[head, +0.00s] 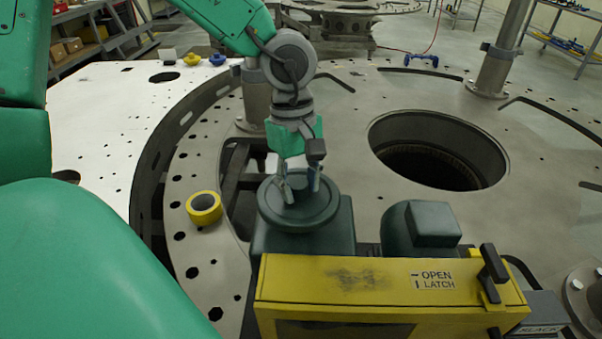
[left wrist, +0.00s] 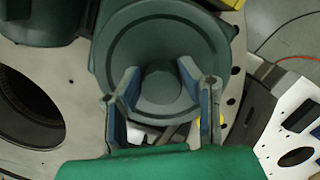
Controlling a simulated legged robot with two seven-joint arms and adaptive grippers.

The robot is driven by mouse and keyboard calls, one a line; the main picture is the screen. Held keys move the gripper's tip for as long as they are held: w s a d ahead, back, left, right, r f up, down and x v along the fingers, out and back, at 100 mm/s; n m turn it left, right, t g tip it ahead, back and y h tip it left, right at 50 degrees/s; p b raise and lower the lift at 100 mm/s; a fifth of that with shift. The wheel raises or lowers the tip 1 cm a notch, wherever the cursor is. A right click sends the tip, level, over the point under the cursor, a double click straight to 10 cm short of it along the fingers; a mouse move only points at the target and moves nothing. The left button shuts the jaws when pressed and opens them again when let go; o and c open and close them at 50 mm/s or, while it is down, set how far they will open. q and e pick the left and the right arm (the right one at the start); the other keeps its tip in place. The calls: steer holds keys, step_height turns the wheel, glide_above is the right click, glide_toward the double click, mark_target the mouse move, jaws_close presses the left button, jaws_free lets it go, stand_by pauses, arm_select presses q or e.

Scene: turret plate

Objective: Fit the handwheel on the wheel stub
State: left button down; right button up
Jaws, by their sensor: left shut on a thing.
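The handwheel (head: 298,217) is a dark green round disc with a raised rim and a central hub, above a dark green housing (head: 336,238) behind the yellow box. My left gripper (head: 300,188) points down at its middle, with its fingers shut on the hub. The left wrist view shows the handwheel (left wrist: 122,45) face-on, with one finger on each side of the hub. The wheel stub is hidden beneath the disc, and I cannot tell whether the wheel is seated on it. My right gripper is not in view.
A yellow box marked OPEN LATCH (head: 340,283) stands in front, with a black handle (head: 492,268). A yellow ring (head: 204,208) lies on the plate at left. A large round hole (head: 437,150) opens at right. Metal posts (head: 499,55) rise from the plate.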

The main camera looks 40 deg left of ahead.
arm_select(q)
steer(key=shift+f, duration=0.5)
stand_by(0.5)
steer(key=c, duration=1.4)
jaws_free()
steer(key=shift+o, duration=0.2)
steer(key=shift+w+a+r, duration=0.1)
steer(key=shift+a+r, duration=0.2)
steer(key=shift+r, duration=1.5)
steer(key=shift+w+a+r, duration=0.1)
steer(key=shift+a+r, duration=0.15)
steer(key=shift+r, duration=1.6)
steer(key=shift+a+r, duration=0.3)
steer(key=shift+r, duration=1.5)
